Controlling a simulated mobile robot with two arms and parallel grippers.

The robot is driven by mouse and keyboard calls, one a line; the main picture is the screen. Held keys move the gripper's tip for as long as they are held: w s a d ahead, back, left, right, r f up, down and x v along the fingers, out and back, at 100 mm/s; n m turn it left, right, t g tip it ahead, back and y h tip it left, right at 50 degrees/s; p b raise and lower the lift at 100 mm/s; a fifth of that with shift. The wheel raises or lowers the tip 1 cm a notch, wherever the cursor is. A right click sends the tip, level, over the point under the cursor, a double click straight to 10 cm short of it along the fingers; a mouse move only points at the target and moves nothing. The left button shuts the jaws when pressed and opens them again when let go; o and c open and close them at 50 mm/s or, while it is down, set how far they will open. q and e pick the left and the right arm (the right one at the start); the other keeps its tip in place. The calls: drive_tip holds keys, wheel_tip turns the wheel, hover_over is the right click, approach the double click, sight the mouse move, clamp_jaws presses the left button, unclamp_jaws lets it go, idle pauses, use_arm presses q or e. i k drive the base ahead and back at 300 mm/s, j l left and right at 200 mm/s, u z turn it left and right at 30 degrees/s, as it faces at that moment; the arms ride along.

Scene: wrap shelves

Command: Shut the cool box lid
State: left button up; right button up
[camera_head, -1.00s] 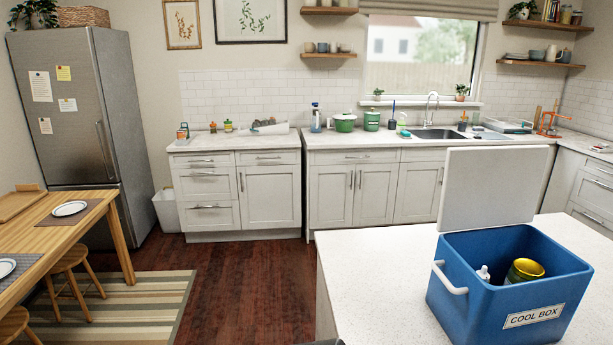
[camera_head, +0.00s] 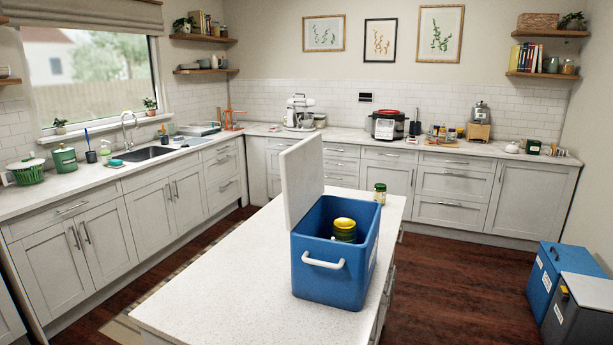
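The blue cool box (camera_head: 325,282) stands on the white island counter, with its white carry handle (camera_head: 323,262) on the side facing me. Its pale lid (camera_head: 302,178) is open and stands upright along the box's left edge. A yellow-topped green can (camera_head: 344,229) shows inside the box; the rest of the inside is partly hidden by the near wall. Neither of my grippers is in view.
The island counter (camera_head: 225,275) is clear to the left of the box. A jar with a green lid (camera_head: 380,193) stands behind the box at right. Two bins, one blue (camera_head: 548,275) and one grey (camera_head: 580,308), stand on the floor at right.

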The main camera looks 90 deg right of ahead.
sight(301, 163)
drive_tip(key=i+l+z, duration=0.15)
drive_tip(key=i+z, duration=0.85)
drive_tip(key=i+j+z, duration=0.3)
drive_tip(key=i+z, duration=0.3)
drive_tip(key=z, duration=0.35)
drive_tip(key=i+z, duration=0.1)
drive_tip(key=z, duration=0.3)
drive_tip(key=i+j+z, duration=0.1)
drive_tip(key=z, duration=0.35)
drive_tip(key=i+j+z, duration=0.1)
drive_tip(key=z, duration=0.35)
drive_tip(key=i+j+z, duration=0.1)
drive_tip(key=z, duration=0.35)
drive_tip(key=j+z, duration=0.15)
drive_tip(key=z, duration=0.25)
